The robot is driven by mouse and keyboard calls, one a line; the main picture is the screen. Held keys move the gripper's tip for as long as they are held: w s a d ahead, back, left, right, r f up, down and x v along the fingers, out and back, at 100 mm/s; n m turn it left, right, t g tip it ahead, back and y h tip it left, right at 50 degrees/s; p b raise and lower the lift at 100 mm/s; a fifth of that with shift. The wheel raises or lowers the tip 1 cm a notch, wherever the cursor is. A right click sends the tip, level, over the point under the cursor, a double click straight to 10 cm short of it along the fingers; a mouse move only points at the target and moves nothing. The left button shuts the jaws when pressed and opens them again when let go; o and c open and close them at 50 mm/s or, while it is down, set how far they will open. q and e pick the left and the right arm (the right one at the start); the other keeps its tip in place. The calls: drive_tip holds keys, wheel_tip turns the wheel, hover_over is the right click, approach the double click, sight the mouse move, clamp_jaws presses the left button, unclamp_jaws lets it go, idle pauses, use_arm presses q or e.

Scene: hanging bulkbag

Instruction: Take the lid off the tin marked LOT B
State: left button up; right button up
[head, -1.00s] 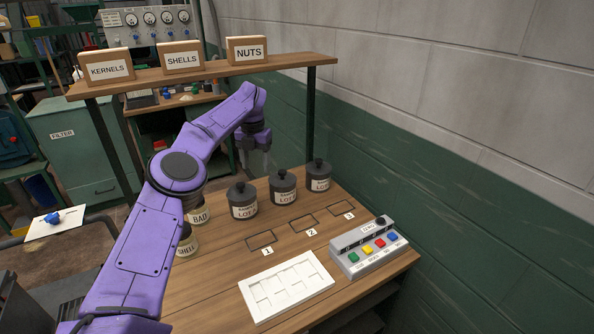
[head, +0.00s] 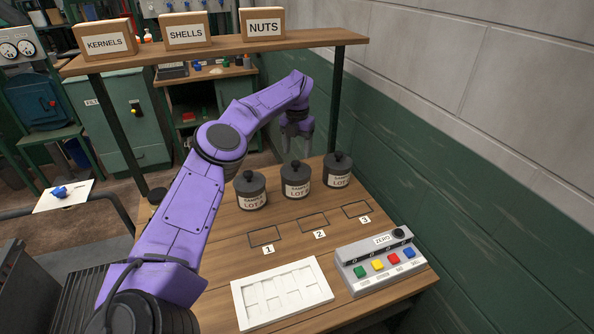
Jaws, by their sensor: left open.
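Three dark grey lidded tins with round knobs stand in a row on the wooden bench: a left tin (head: 250,191), a middle tin (head: 295,181) and a right tin (head: 337,171). Each has a white label reading LOT, but the last letter is too small to read surely, so I cannot tell which is LOT B. All three lids are on. My left gripper (head: 298,148) is open and empty, fingers pointing down, above and slightly behind the middle tin's knob, apart from it. My right gripper is out of view.
Marked outlines 1, 2 and 3 (head: 313,223) lie empty in front of the tins. A white tray (head: 240,308) and a button box (head: 380,262) are nearer. A shelf (head: 215,52) with signs stands behind. A green-grey wall bounds the right.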

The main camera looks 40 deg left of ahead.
sight(296, 162)
use_arm(q)
drive_tip(key=f, duration=0.1)
drive_tip(key=f+p, duration=0.1)
drive_tip(key=f, duration=0.1)
drive_tip(key=f+p, duration=0.1)
drive_tip(key=f, duration=0.1)
drive_tip(key=shift+s, duration=0.35)
drive_tip(key=shift+f, duration=0.4)
drive_tip(key=c, duration=1.1)
